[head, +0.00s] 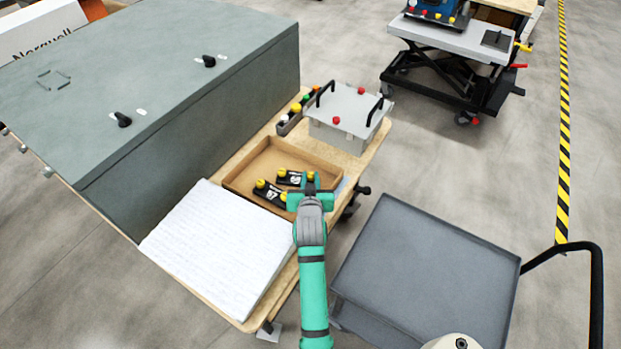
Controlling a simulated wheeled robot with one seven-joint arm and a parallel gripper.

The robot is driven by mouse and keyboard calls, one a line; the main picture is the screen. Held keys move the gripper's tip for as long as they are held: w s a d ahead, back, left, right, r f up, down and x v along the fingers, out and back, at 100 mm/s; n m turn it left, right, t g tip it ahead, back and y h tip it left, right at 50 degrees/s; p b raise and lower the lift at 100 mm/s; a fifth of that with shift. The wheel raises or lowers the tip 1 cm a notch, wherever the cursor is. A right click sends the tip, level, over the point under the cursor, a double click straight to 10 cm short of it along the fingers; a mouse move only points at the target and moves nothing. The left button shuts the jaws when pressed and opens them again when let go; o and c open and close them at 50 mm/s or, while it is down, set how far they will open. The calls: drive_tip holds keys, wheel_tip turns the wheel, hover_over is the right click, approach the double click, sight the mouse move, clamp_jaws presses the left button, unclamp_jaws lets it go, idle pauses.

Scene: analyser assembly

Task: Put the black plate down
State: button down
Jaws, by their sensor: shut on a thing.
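Two black plates with white markings and yellow knobs show at the open brown tray (232,181) on the wooden bench. The farther black plate (293,179) has its right end by my gripper. The nearer black plate (270,193) lies to its left and slightly closer. My gripper (311,186) is over the tray's right side, shut on a black plate. The teal gripper body hides the grasp, so I cannot tell clearly which plate is held, or whether it touches the tray floor.
A large grey cabinet (190,110) borders the left. A grey cart (425,270) stands right.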

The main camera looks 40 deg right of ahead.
drive_tip(key=c, duration=1.6)
unclamp_jaws()
drive_tip(key=shift+f, duration=0.1)
drive_tip(key=v, duration=1.2)
